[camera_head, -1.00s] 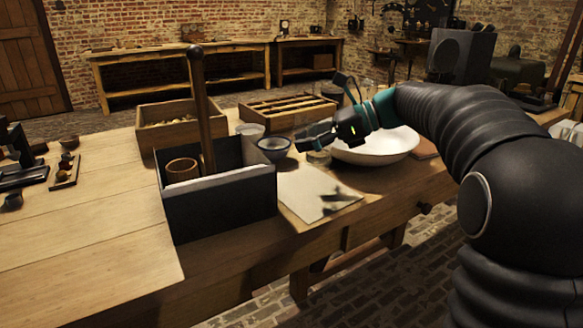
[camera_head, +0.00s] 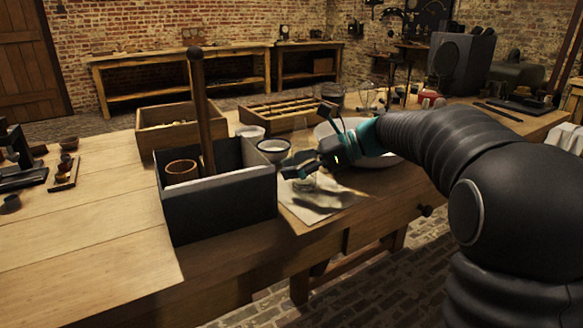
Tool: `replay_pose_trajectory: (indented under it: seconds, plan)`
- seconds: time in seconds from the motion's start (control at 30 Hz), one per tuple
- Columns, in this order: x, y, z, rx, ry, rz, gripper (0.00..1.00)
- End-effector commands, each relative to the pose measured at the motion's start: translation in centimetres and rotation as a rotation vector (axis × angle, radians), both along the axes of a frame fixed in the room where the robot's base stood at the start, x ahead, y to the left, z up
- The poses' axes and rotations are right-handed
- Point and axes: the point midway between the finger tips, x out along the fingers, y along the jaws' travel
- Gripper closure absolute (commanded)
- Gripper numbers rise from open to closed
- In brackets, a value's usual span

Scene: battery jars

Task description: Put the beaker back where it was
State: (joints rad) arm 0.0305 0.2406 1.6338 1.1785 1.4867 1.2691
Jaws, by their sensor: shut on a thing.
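My gripper (camera_head: 296,170) is at the middle of the workbench, low over a pale sheet (camera_head: 308,210). It is shut on a small clear glass vessel, which looks like the beaker (camera_head: 305,184). The beaker shows faintly beneath the fingers, at the sheet's far part. The fingers hide much of it, and I cannot tell whether its base touches the sheet. A dark shadow lies on the sheet to its right.
A dark open box (camera_head: 218,205) with a wooden post stands left of the sheet. A dark-rimmed white cup (camera_head: 273,147) is just behind my gripper. A white basin (camera_head: 378,161) is partly behind my arm. A compartment tray (camera_head: 283,122) stands farther back.

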Motion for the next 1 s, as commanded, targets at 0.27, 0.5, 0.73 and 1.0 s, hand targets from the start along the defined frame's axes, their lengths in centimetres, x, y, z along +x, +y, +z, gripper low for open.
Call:
replay_pose_trajectory:
  seconds: [0.27, 0.5, 0.73, 1.0]
  plan:
    - [0.0, 0.0, -0.2, 0.0, 0.001, 0.0, 0.18]
    - [0.0, 0.0, -0.2, 0.0, 0.001, 0.0, 0.18]
    - [0.0, 0.0, -0.1, 0.0, 0.0, 0.0, 0.18]
    - [0.1, -3.1, 1.4, -0.001, -0.002, -0.005, 0.18]
